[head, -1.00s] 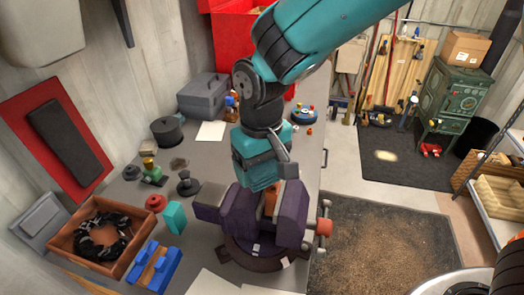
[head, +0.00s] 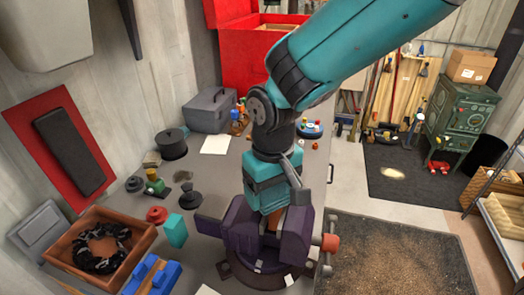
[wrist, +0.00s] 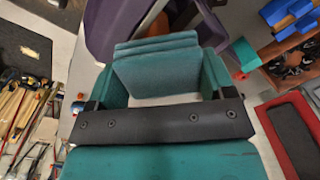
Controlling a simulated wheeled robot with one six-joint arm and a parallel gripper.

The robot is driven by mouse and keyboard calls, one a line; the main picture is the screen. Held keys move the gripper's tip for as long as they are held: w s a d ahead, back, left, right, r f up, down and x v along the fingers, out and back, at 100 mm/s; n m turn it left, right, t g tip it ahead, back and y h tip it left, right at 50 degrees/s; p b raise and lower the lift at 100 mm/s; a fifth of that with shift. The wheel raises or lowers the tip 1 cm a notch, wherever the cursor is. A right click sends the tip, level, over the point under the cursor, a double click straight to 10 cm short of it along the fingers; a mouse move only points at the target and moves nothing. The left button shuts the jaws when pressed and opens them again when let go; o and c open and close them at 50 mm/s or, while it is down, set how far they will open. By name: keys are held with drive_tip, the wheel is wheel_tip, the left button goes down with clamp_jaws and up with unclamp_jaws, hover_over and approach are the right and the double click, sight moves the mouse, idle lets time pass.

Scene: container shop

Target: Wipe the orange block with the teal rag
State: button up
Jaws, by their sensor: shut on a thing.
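The orange block (head: 276,217) stands between the jaws of a purple vise (head: 240,231). It shows in part in the wrist view (wrist: 160,24), behind the rag. My gripper (head: 268,208) is just above the vise, pointing down at the block. In the wrist view my gripper (wrist: 160,80) is shut on the folded teal rag (wrist: 157,66), which lies in layers between its fingers. The rag is close to the block, but I cannot tell whether they touch. In the head view the gripper hides most of the block, and the rag cannot be told apart from the teal gripper.
An upright teal block (head: 175,231), a red knob-like piece (head: 157,215) and a brown tray (head: 63,250) with a dark coil stand left of the vise. A blue piece (head: 152,276) is in front. A grey toolbox (head: 208,110) and red chest (head: 247,60) stand behind.

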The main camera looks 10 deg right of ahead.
drive_tip(key=shift+w+a, duration=0.2)
drive_tip(key=shift+a, duration=0.25)
drive_tip(key=shift+w+a+r+p, duration=0.1)
drive_tip(key=shift+a+r+p, duration=0.15)
drive_tip(key=shift+p, duration=0.2)
drive_tip(key=r, duration=0.1)
drive_tip(key=r+p, duration=0.1)
drive_tip(key=shift+d+r, duration=0.2)
drive_tip(key=shift+r, duration=0.15)
wheel_tip(320, 180, up, 5)
drive_tip(key=p, duration=0.4)
drive_tip(key=shift+p, duration=0.3)
